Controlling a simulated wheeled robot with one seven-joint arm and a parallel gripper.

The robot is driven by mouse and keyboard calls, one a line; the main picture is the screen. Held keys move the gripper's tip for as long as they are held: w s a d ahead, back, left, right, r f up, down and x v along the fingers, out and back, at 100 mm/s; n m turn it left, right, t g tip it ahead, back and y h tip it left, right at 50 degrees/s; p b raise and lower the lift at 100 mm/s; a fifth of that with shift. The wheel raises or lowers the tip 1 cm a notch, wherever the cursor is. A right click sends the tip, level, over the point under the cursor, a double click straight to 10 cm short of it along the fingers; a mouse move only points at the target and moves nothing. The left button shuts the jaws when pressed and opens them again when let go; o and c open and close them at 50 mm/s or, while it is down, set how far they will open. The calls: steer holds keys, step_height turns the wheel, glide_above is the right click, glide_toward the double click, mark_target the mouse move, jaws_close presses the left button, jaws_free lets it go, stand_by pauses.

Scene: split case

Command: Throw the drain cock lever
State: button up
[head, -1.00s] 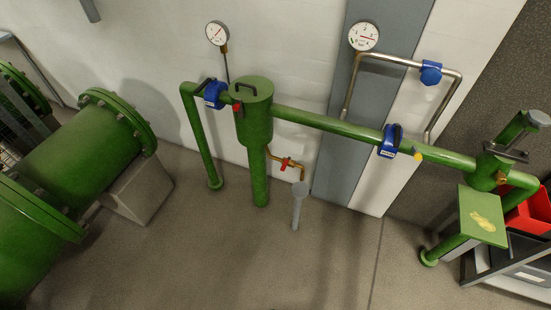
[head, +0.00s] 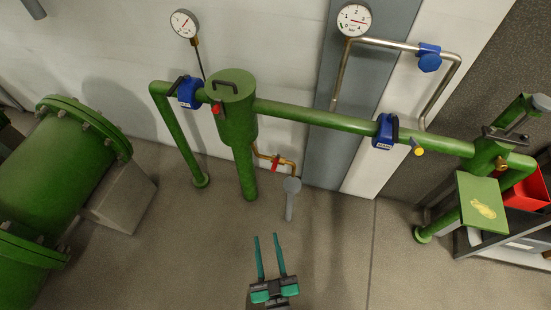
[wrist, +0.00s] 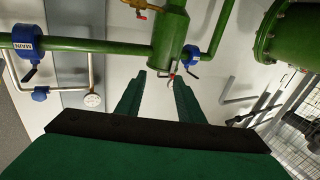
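The drain cock is a brass fitting on a thin copper pipe at the lower side of the green strainer pot (head: 238,122). Its red lever (head: 276,163) stands at a slant across the pipe in the head view. In the wrist view the brass drain pipe (wrist: 146,6) shows only at the top edge. A grey drain funnel (head: 292,186) stands below the pipe's outlet. My gripper (head: 266,237) is open and empty, with two green fingers apart. It appears below the drain cock in the head view, apart from it. Its fingers also show in the wrist view (wrist: 160,78).
Blue valves (head: 188,92) (head: 384,131) sit on the green pipe on both sides of the pot. A red-ended part (head: 216,108) juts from the pot. Gauges (head: 184,23) (head: 354,20) hang above. A large green flanged vessel (head: 62,165) stands left. The floor in front is clear.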

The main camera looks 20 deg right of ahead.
steer(key=w+d+f+m+h, duration=0.2)
steer(key=w+d, duration=0.1)
steer(key=w, duration=0.3)
steer(key=w+d+f+m+h, duration=0.1)
steer(key=w+d+f+h, duration=0.15)
steer(key=w, duration=0.45)
steer(key=m+g+h, duration=0.3)
glide_toward(276, 159)
steer(key=x, duration=1)
steer(key=shift+w+d+f, duration=0.15)
steer(key=shift+d+f, duration=0.05)
steer(key=shift+f, duration=0.05)
jaws_close()
